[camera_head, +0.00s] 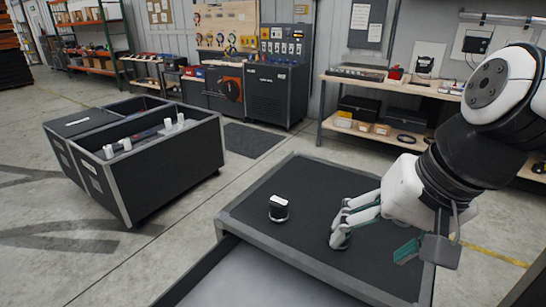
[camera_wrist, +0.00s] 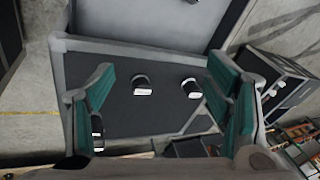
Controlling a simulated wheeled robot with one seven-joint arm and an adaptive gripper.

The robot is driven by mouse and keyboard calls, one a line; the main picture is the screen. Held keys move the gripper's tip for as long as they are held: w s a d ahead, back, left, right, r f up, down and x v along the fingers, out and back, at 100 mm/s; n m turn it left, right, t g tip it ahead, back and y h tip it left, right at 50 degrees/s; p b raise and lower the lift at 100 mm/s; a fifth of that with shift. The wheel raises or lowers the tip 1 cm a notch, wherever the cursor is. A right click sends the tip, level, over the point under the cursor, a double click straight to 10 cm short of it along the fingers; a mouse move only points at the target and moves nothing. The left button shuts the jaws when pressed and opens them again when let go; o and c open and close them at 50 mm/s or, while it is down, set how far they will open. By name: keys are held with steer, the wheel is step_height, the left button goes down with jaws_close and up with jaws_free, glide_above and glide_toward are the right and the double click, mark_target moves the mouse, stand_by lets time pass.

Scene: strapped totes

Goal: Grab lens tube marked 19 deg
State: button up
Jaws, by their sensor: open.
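A short black lens tube (camera_head: 278,208) with a white label stands on the dark mat surface (camera_head: 300,185). The wrist view shows a black tube with a white face (camera_wrist: 143,85), a similar one (camera_wrist: 192,88) to its right, and part of a third (camera_wrist: 97,125) by the left finger. The markings are too small to read, so I cannot tell which is 19 deg. My gripper (camera_head: 373,245) is open, to the right of the tube seen in the head view.
The mat has a raised grey rim (camera_head: 256,250). A black divided bin (camera_head: 165,165) with white cylinders stands on the floor at left. A workbench (camera_head: 385,84) and a dark cabinet (camera_head: 275,95) stand behind. Clear mat lies around the tube.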

steer(key=w+a+f+m+g+y, duration=0.1)
steer(key=w+a+f+m+y, duration=0.3)
steer(key=w+m, duration=0.15)
steer(key=m+t+y+b, duration=0.1)
steer(key=m+t+y, duration=0.4)
steer(key=m, duration=1.1)
glide_toward(282, 202)
steer(key=x, duration=0.6)
steer(key=shift+s+a+r, duration=0.1)
steer(key=shift+s+a, duration=0.1)
steer(key=shift+s, duration=0.1)
steer(key=shift+w+d+p+x, duration=0.1)
steer(key=shift+p+x, duration=0.05)
steer(key=shift+x, duration=0.7)
steer(key=shift+w+d+p+x, duration=0.1)
steer(key=shift+w+p+x, duration=0.1)
steer(key=shift+x, duration=0.7)
steer(key=shift+w+d+p+x, duration=0.1)
steer(key=shift+p+x, duration=0.05)
steer(key=shift+x, duration=0.7)
steer(key=shift+c, duration=0.6)
steer(key=c, duration=1.4)
